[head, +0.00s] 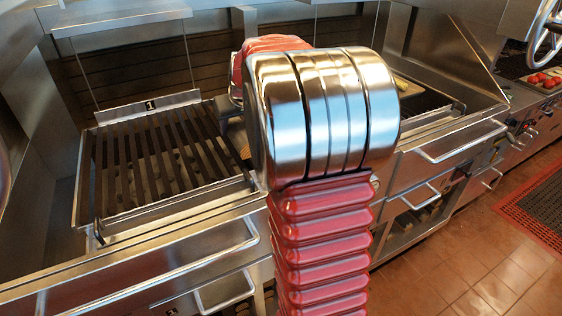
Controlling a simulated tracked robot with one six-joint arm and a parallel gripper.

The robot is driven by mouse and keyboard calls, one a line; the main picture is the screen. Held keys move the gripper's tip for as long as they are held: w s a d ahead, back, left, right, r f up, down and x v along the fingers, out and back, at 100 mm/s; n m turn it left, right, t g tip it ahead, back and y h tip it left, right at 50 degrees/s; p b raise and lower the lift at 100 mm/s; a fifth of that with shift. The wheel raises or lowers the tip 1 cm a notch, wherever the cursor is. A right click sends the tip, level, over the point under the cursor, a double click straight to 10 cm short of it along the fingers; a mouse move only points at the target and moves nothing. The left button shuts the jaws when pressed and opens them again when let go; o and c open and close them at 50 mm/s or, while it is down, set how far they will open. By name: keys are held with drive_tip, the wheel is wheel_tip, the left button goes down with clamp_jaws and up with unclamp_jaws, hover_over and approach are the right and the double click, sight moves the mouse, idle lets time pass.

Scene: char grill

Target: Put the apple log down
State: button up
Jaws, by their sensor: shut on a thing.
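The apple log cannot be made out in the head view. My own arm, with its silver joint and red ribbed links, fills the middle of the picture and hides what lies behind it. My gripper is hidden behind the arm, so its jaws and anything in them do not show. A small tan patch shows at the arm's left edge, too little to tell what it is. The left grill grate (165,155), marked with a 1, has dark slanted bars. No log shows on its visible part.
A steel front rail (150,268) runs below the left grate. Red round food (540,80) sits at far right. A red-edged dark mat (540,210) lies on the tiled floor.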

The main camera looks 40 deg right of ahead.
drive_tip(key=s+d+r, duration=0.1)
drive_tip(key=s+d, duration=0.6)
drive_tip(key=d, duration=0.6)
drive_tip(key=shift+s+r, duration=0.15)
drive_tip(key=shift+r, duration=0.2)
drive_tip(key=shift+f, duration=3.1)
drive_tip(key=shift+f, duration=1.9)
drive_tip(key=shift+f, duration=0.3)
drive_tip(key=o, duration=1.6)
drive_tip(key=shift+f, duration=0.1)
